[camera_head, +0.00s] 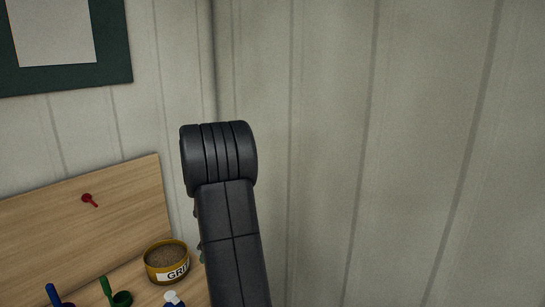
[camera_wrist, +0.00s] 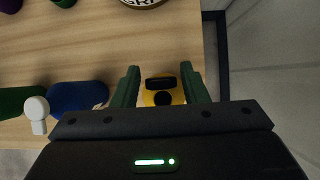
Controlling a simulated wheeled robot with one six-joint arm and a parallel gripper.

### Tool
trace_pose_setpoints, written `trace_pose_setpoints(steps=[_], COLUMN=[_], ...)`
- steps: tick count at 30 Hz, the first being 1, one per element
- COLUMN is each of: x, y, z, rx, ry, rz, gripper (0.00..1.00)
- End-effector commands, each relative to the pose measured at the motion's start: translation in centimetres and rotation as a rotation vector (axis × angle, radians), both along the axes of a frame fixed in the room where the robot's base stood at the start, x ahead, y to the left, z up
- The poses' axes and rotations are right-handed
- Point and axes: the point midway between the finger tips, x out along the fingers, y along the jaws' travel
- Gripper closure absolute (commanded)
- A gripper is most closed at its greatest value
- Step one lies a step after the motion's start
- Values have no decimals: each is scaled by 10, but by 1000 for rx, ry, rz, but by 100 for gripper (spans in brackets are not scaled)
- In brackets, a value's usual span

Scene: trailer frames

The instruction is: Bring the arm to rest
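My arm's black link (camera_head: 233,240) rises in the middle of the head view, and my gripper does not show there. In the wrist view my gripper (camera_wrist: 160,72) points at the wooden bench top, its two dark green fingers apart. A yellow thing with black parts (camera_wrist: 150,98) shows between and below the fingers. I cannot tell whether it touches them; its lower part is hidden by the gripper body.
A yellow tin with dark lettering (camera_head: 166,262) stands on the bench. A red peg (camera_head: 88,199) sits on the wooden backboard (camera_head: 120,205). Blue (camera_head: 53,293) and green (camera_head: 107,289) handled things stand at lower left. The bench edge (camera_wrist: 202,45) is close by. Pale walls (camera_head: 420,150) rise behind.

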Motion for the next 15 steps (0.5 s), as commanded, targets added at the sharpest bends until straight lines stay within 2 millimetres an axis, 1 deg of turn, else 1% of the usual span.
trace_pose_setpoints(steps=[15], x=[-4], y=[-6], z=[-1], rx=[132], ry=[-101], rz=[-4], gripper=[60])
